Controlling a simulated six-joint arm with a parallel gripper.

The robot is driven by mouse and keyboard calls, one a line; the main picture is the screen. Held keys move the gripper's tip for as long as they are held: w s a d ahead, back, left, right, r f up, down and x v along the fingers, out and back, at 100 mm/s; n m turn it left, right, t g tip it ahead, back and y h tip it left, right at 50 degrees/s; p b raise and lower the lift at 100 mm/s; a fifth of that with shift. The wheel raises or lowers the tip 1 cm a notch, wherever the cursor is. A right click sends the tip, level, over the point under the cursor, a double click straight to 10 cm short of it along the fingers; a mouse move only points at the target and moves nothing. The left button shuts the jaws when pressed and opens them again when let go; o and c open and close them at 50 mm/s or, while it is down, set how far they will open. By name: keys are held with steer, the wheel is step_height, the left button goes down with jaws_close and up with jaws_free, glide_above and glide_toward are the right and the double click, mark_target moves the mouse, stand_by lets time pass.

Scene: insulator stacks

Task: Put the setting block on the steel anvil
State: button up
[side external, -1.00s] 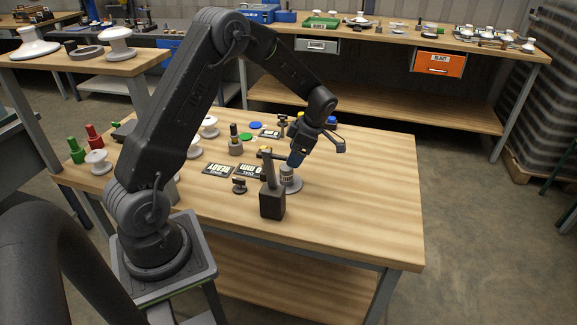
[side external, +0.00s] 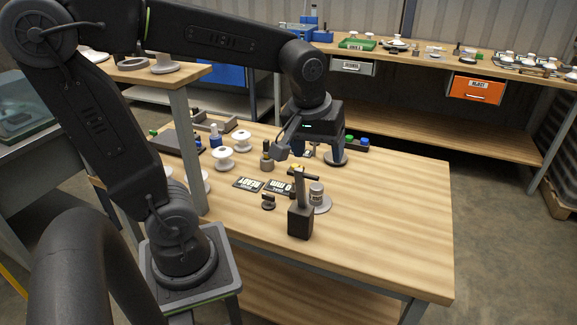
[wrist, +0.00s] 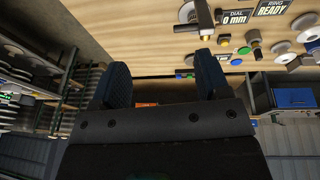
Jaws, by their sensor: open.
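A small grey cylinder with a label band, which looks like the setting block (side external: 316,192), stands upright on a pale round disc, which looks like the steel anvil (side external: 325,207). They are beside a dark stand with a post (side external: 300,219). My gripper (side external: 312,152) is above and behind them, apart from both, over the back of the table. In the wrist view my gripper (wrist: 160,62) shows two blue fingers spread wide with nothing between them. A pale disc (wrist: 187,12) beside the stand shows at the top there; the cylinder on it is not clear.
Two black signs (side external: 278,187) lie left of the stand, near a small dark part (side external: 268,202). White insulators (side external: 223,158) and a brass-topped piece (side external: 266,160) stand further left. A dark disc (side external: 335,159) lies behind. The table's right side (side external: 400,210) is clear.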

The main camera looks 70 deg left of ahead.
steer(key=s+d+m+t+h, duration=0.1)
steer(key=s+d+m+t, duration=0.1)
steer(key=s+d+m, duration=0.2)
steer(key=s+m, duration=0.3)
steer(key=m, duration=0.1)
steer(key=shift+s+r+m+t, duration=0.15)
steer(key=shift+s+m+t, duration=0.15)
steer(key=shift+s+m, duration=0.1)
